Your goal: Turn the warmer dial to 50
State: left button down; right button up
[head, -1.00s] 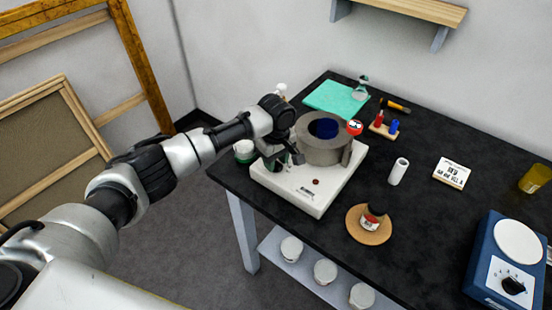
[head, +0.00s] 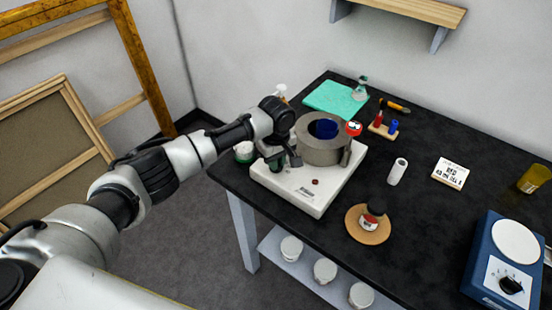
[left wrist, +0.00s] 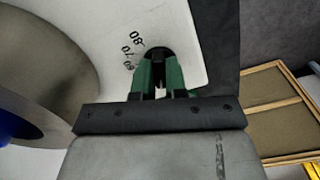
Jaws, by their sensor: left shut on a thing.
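The warmer is a white box (head: 317,196) with a thick grey ring-shaped heater (head: 322,152) on top and something blue (head: 325,128) inside it. Its dial is a dark round knob (left wrist: 158,52) on the white top, with the numbers 60, 70 and 80 printed beside it in the left wrist view. My left gripper (left wrist: 161,90) has its green fingers shut on the dial. It also shows in the head view (head: 275,163), at the warmer's left corner. The fingers hide most of the dial, and I cannot see its pointer or setting. My right gripper is not in view.
A blue hot plate (head: 479,268) with its own dial stands at the right. A small red-labelled jar (head: 369,222) sits on a round wooden coaster (head: 382,235). A white cylinder (head: 397,172) and a label block (head: 451,174) stand on the black table (head: 425,215). A white-lidded jar (head: 243,152) is left of the warmer.

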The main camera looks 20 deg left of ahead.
pick_arm(q)
jog(key=shift+r+m+p, duration=0.2)
jog(key=shift+m+p, duration=0.8)
jog(key=shift+m, duration=0.1)
jog(key=m+p, duration=0.1)
jog(key=m, duration=0.1)
jog(key=shift+m+p, duration=0.3)
jog(key=shift+p, duration=0.05)
jog(key=m+p, duration=0.1)
jog(key=m, duration=0.2)
jog(key=shift+f, duration=0.1)
jog(key=shift+m+p, duration=0.55)
jog(key=shift+m, duration=0.95)
jog(key=c, duration=1.2)
grip_release()
jog(key=shift+o, duration=0.2)
notch_tip(320, 180, up, 11)
jog(key=b, duration=0.1)
jog(key=shift+f+b, duration=0.15)
jog(key=shift+b, duration=0.15)
